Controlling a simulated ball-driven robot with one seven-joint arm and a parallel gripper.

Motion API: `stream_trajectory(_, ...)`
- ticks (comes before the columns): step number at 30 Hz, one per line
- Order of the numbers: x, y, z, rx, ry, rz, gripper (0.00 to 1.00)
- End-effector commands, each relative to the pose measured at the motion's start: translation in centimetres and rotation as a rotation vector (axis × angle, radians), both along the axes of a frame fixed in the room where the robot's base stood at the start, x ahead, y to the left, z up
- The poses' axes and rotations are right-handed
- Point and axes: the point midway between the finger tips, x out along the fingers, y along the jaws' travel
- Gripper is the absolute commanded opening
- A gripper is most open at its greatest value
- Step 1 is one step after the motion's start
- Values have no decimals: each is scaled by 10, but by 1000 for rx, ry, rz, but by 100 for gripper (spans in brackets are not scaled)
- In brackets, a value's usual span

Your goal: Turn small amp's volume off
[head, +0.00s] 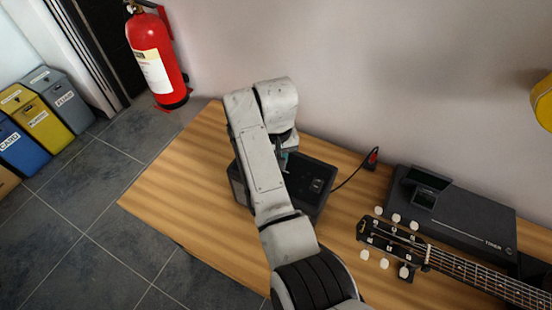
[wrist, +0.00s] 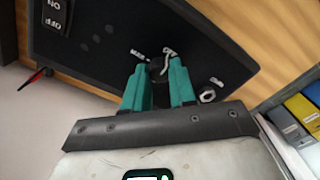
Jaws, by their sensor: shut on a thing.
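The small amp (head: 312,183) is a black box on the wooden table, partly hidden behind my arm in the head view. Its black top panel (wrist: 95,65) fills much of the wrist view, with an ON/OFF switch (wrist: 54,14) at upper left, a row of small dark knobs, white markings and a metal jack nut (wrist: 207,96). My gripper (wrist: 158,72), with teal fingers, is at the panel and shut on a dark knob (wrist: 157,69) between the fingertips. The knob is mostly hidden, and I cannot read its setting. The gripper also shows in the head view (head: 284,160).
A black cable runs from the amp to a red-and-black plug (head: 371,158). A black tuner case (head: 470,225) and a guitar headstock (head: 395,240) lie to the right. A fire extinguisher (head: 155,58) and recycling bins (head: 42,112) stand beyond the table. The table's left end is clear.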

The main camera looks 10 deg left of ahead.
Motion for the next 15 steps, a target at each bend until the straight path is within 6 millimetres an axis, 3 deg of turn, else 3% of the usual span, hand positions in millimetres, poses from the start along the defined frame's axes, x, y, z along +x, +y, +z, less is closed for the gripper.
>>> stream_trajectory(15, 0, 0, 0, 1, 1, 61, 0)
